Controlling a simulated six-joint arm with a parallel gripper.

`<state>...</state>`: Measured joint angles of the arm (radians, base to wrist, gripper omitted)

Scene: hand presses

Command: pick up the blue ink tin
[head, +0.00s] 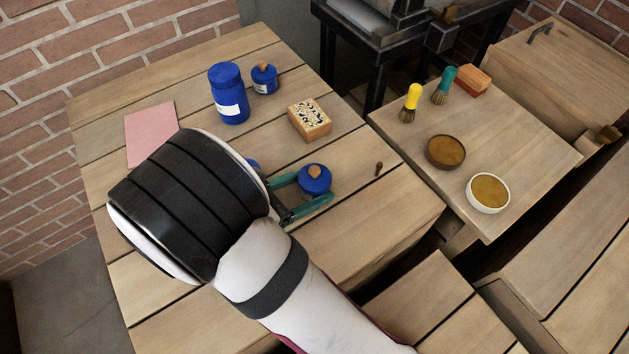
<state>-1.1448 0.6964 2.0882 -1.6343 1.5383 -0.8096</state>
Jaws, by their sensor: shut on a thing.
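A small round blue tin with a wooden knob (315,181) is between the teal fingers of my gripper (311,188), right of my dark wrist. My gripper is shut on it. Whether the tin touches the table or hangs just above it, I cannot tell. A similar small blue tin with a knob and a white label (264,80) stands at the back of the table. A taller blue tin with a white label (228,96) stands left of it. Part of another blue thing (253,163) shows behind my wrist, mostly hidden.
The plank table (360,135) also bears a patterned wooden block (310,119), a pink sheet (151,130) and a small brown peg (379,168). A side table at right holds two brushes (410,102), a brick-coloured block (473,81) and two round dishes (489,192). A dark press (385,30) stands behind.

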